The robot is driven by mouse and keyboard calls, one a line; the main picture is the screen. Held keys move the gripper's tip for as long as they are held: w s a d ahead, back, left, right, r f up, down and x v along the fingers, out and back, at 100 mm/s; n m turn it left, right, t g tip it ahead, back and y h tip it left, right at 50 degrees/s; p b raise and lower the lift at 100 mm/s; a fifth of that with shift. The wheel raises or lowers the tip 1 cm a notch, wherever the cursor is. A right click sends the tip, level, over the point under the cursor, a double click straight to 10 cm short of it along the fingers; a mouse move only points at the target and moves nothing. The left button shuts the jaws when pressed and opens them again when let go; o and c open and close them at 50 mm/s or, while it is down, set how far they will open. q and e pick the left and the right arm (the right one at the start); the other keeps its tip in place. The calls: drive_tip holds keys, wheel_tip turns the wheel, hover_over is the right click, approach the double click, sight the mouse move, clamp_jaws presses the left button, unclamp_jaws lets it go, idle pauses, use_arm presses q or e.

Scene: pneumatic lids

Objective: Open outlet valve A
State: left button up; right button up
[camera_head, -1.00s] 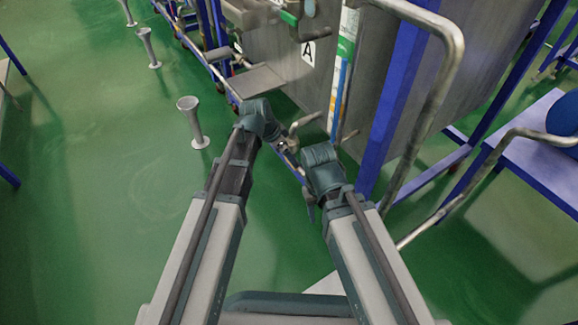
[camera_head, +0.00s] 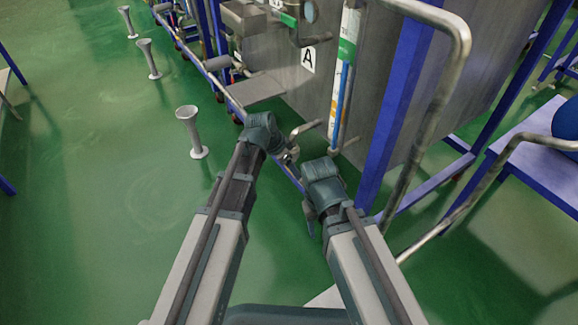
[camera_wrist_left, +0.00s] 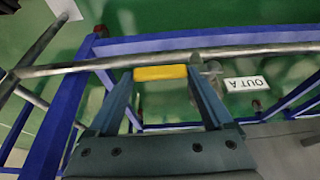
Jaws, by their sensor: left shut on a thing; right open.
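The yellow handle (camera_wrist_left: 160,72) of a valve lies between the two fingers of my left gripper (camera_wrist_left: 162,88) in the left wrist view. The gripper is shut on it. A white OUT A label (camera_wrist_left: 246,84) sits just right of the handle, by a metal pipe (camera_wrist_left: 260,53). In the head view my left wrist hides the left fingers and the handle. My right gripper (camera_head: 309,217) is open and empty, pointing down below its wrist, apart from the valve. The grey tank marked A (camera_head: 308,60) stands just beyond both arms.
A blue frame post (camera_head: 398,100) and a bent metal rail (camera_head: 440,100) stand close to my right arm. A blue table (camera_head: 537,185) is at the right. Several pale flared stands (camera_head: 192,130) are on the green floor at left, which is otherwise largely clear.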

use_arm(q)
clamp_jaws()
drive_tip(key=shift+r, duration=0.1)
drive_tip(key=shift+w+a+r+n+g+h+p, duration=0.3)
drive_tip(key=shift+w+r+g+h+p, duration=0.25)
drive_tip(key=shift+g, duration=0.45)
drive_tip(key=shift+w+a+r+n+g+h+b, duration=0.25)
drive_tip(key=shift+r+g+h+b, duration=0.2)
drive_tip(key=shift+g+h, duration=0.35)
drive_tip(key=shift+w+a+r+n+g+h+b, duration=0.15)
drive_tip(key=shift+w+a+r+g+h+b, duration=0.15)
drive_tip(key=shift+r+g+h, duration=0.45)
drive_tip(key=shift+f, duration=0.15)
drive_tip(key=o, duration=1.2)
unclamp_jaws()
